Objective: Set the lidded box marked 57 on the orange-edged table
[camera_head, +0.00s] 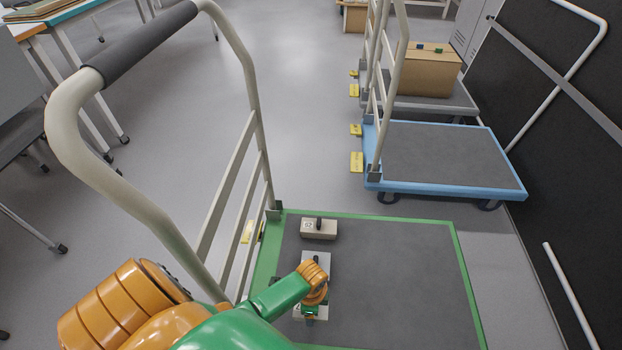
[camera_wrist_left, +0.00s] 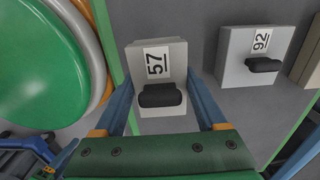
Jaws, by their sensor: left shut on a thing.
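The grey lidded box marked 57 (camera_wrist_left: 147,105) is between the two blue fingers of my left gripper (camera_wrist_left: 161,84), with its dark handle and label facing the wrist camera. My left gripper (camera_head: 311,311) is shut on it above the green-edged cart (camera_head: 395,270); whether the box touches the deck I cannot tell. In the head view the hand hides most of the box. An orange table edge (camera_head: 22,34) shows at the far upper left, mostly cut off by the frame. My right gripper is not in view.
A grey box marked 92 (camera_wrist_left: 236,77) and a beige box (camera_head: 319,232) stand on the same deck, beyond the held box. The cart's tall handle rail (camera_head: 235,180) rises on the left. A blue-edged cart (camera_head: 440,160) stands beyond. The floor (camera_head: 180,120) between rail and tables is clear.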

